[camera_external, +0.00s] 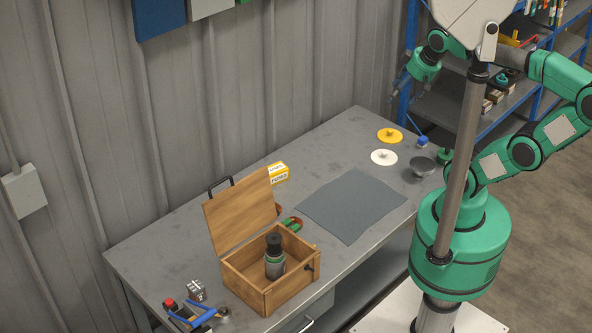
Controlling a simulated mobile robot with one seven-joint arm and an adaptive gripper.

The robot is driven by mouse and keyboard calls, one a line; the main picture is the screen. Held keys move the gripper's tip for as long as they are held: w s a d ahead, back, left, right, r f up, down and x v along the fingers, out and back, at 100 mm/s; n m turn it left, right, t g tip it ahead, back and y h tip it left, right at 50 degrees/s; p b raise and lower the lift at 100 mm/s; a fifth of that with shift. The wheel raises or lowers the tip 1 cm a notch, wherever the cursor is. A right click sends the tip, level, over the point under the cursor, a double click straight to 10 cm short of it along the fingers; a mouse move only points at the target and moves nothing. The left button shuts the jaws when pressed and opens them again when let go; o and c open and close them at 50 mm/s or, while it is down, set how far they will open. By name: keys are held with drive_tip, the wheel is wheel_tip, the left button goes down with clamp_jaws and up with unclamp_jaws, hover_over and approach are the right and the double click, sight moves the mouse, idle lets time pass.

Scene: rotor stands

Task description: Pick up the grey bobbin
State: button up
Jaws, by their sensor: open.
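I cannot make out for sure which thing is the grey bobbin. A grey, bowl-like round piece (419,168) sits near the right end of the grey workbench (160,235). A dark grey cylinder with a black top and a green band (275,262) stands upright inside the open wooden box (285,290). My gripper (398,90) is small and dark in this view, raised above the bench's far right end, in front of the blue shelf. It is open and holds nothing that I can see, apart from all these things.
A yellow disc (390,134), a white disc (383,158) and a small blue item (422,142) lie near the grey piece. A dark mat (352,205) lies mid-bench. The box's raised lid (240,215), a yellow carton (279,173) and tools (195,318) stand left.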

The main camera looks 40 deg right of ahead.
drive_tip(key=w+a+r+n+g+y+p, duration=0.1)
drive_tip(key=w+a+r+n, duration=0.3)
drive_tip(key=w+a+r, duration=0.45)
drive_tip(key=w+a+r+n+g+y+p, duration=0.1)
drive_tip(key=w+a+r+n, duration=0.35)
drive_tip(key=w+a, duration=0.75)
drive_tip(key=w+a+f+n+g+p, duration=0.1)
drive_tip(key=w+a+f+n, duration=0.15)
drive_tip(key=a, duration=1.55)
drive_tip(key=w+a+f+n+g+p, duration=0.15)
drive_tip(key=w+a+n, duration=0.25)
drive_tip(key=a, duration=1.4)
drive_tip(key=s+a+f+n+g, duration=0.1)
drive_tip(key=s+a+f+n, duration=0.15)
drive_tip(key=a, duration=0.55)
drive_tip(key=s+a+f+n, duration=0.15)
drive_tip(key=a+f, duration=0.25)
drive_tip(key=a, duration=0.5)
wheel_tip(320, 180, down, 42)
drive_tip(key=m, duration=0.1)
drive_tip(key=shift+s+d+h, duration=0.2)
drive_tip(key=shift+s+h, duration=0.1)
drive_tip(key=shift+s, duration=0.15)
drive_tip(key=shift+f, duration=0.15)
